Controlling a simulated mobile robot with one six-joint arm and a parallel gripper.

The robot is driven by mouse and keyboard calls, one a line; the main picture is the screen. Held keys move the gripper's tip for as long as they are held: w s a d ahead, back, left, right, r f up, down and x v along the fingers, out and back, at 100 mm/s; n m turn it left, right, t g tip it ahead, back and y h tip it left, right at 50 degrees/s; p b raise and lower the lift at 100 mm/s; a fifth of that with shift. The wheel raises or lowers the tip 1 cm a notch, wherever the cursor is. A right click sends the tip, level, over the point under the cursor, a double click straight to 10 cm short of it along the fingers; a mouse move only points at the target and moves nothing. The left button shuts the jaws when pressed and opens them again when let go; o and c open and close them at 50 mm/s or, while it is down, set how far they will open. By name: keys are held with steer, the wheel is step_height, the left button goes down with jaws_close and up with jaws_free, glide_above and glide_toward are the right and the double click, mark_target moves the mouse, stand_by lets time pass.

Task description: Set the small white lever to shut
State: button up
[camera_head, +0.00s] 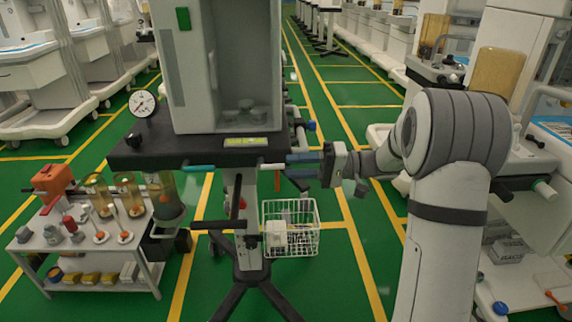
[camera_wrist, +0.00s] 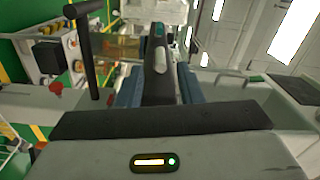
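The small white lever (camera_head: 272,166) lies along the front edge of a dark shelf (camera_head: 150,157), below a tall grey cabinet. A teal lever (camera_head: 198,168) lies further left on that edge. My gripper (camera_head: 296,164) is just right of the white lever and points left along the edge. In the wrist view its blue fingers (camera_wrist: 160,88) stand apart, one on each side of a dark bar. A pale piece (camera_wrist: 161,57), seemingly the white lever, shows on that bar, with teal (camera_wrist: 159,31) beyond it. I cannot tell whether a finger touches the lever.
A round gauge (camera_head: 143,103) stands at the shelf's left. Below are a black handle (camera_head: 238,205) and a white wire basket (camera_head: 291,228). A small trolley with bottles (camera_head: 95,265) stands lower left. More carts line both sides; the green aisle behind is clear.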

steer(key=d, duration=0.4)
steer(key=shift+d+p, duration=0.25)
steer(key=shift+p, duration=0.05)
steer(key=s+a+r+m+g+h+p, duration=0.1)
steer(key=s+a+r+h+p, duration=0.1)
steer(key=s+r+h+p, duration=0.4)
steer(key=s+a+r+g+h+p, duration=0.1)
steer(key=s+a+r+h+p, duration=0.2)
steer(key=s+p, duration=0.5)
steer(key=s+d+r+m+t+h+p, duration=0.1)
steer(key=s+d+r+t+h+p, duration=0.4)
steer(key=s+d+r+h+p, duration=0.4)
step_height(320, 180, up, 2)
steer(key=s+p, duration=0.1)
steer(key=p, duration=0.2)
steer(key=shift+s+d, duration=0.25)
steer(key=shift+d, duration=0.15)
steer(key=shift+r, duration=0.1)
